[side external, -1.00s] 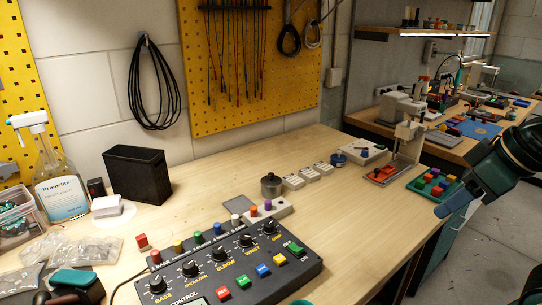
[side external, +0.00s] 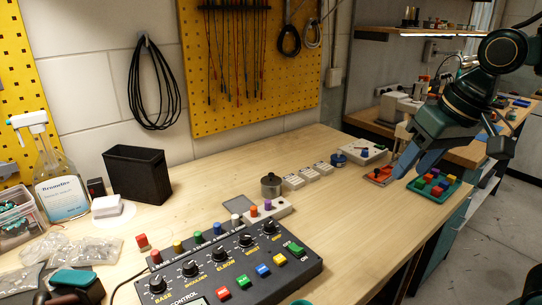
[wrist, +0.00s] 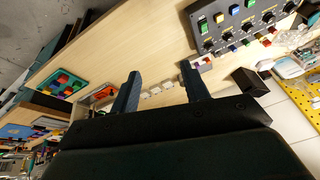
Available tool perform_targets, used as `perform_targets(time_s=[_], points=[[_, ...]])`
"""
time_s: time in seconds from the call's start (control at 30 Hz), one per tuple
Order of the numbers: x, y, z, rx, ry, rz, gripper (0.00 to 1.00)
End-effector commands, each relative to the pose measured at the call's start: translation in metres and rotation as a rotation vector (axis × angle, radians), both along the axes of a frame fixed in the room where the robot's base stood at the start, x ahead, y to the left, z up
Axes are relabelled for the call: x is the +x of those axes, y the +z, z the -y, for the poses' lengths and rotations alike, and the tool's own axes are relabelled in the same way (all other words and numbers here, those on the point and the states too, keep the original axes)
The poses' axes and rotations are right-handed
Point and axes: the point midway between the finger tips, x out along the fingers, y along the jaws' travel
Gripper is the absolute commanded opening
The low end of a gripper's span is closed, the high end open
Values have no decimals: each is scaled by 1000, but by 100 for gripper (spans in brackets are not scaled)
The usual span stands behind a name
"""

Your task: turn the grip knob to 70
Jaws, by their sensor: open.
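The grip knob (side external: 268,227) is the black dial with a white mark at the far right end of the knob row on the dark control panel (side external: 205,292). Its exact reading is too small to tell. In the wrist view the grip knob (wrist: 209,45) seems to be the one at the left end of the panel, near a green button. My gripper (side external: 409,174) is open and empty, above the right part of the bench, well to the right of the panel and apart from it. In the wrist view its two blue fingers (wrist: 160,70) stand apart with nothing between them.
A green tray of coloured blocks (side external: 452,197) and an orange-red tray (side external: 380,178) lie near my gripper. A metal pot (side external: 271,186) and small white boxes (side external: 308,175) stand behind the panel.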

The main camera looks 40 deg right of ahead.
Motion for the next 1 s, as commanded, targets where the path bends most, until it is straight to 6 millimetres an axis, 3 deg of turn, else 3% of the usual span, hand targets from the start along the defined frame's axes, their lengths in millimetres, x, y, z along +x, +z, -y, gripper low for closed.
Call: perform_targets(time_s=[0.47, 0.77, 1.0], points=[[98, 9, -38, 103, -300, -156, 46], [156, -7, -70, 133, -499, -245, 46], [198, -31, -99, 139, -661, -309, 46]])
